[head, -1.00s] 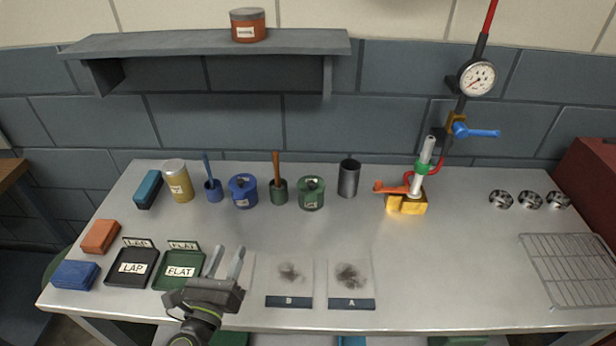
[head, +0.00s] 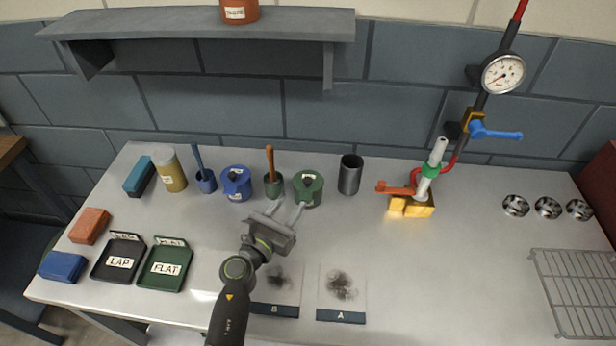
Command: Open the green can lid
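The green can (head: 308,189) stands upright on the bench, its lid with a dark knob (head: 308,180) in place on top. My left gripper (head: 288,212) is just in front of and to the left of the green can. Its two fingers are spread apart with nothing seen between them, pointing toward the back of the bench. The right fingertip is close to the can's lower front; I cannot tell whether it touches. My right gripper is not in view.
A green pot with a brown-handled brush (head: 272,183) stands left of the can, a dark metal cup (head: 350,174) right of it. The blue can (head: 236,184) is further left. Plates B (head: 274,309) and A (head: 340,316) lie in front.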

